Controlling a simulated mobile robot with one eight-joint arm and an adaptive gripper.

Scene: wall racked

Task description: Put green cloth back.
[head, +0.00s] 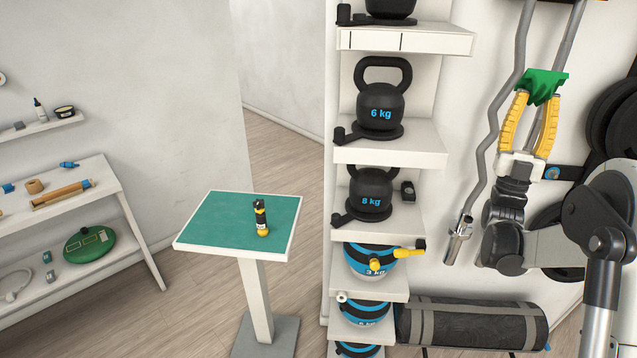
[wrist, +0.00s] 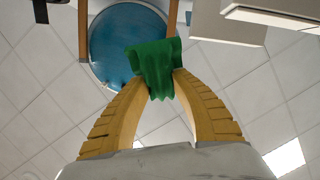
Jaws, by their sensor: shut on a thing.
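The green cloth (head: 543,84) is pinched between the tips of my gripper (head: 540,99). My gripper has yellow fingers and points upward at the right of the head view, in front of the wall bars. In the wrist view the cloth (wrist: 154,68) drapes over the fingertips of my gripper (wrist: 155,84), with ceiling panels behind it. The cloth is held up in the air and touches no shelf that I can see.
A narrow white rack (head: 390,157) holds kettlebells (head: 380,108) left of my arm. A pedestal table (head: 222,222) with a green top carries a black and yellow bottle (head: 261,217). White shelves (head: 93,184) stand at far left. A dark rolled mat (head: 470,322) lies low. Floor before the table is clear.

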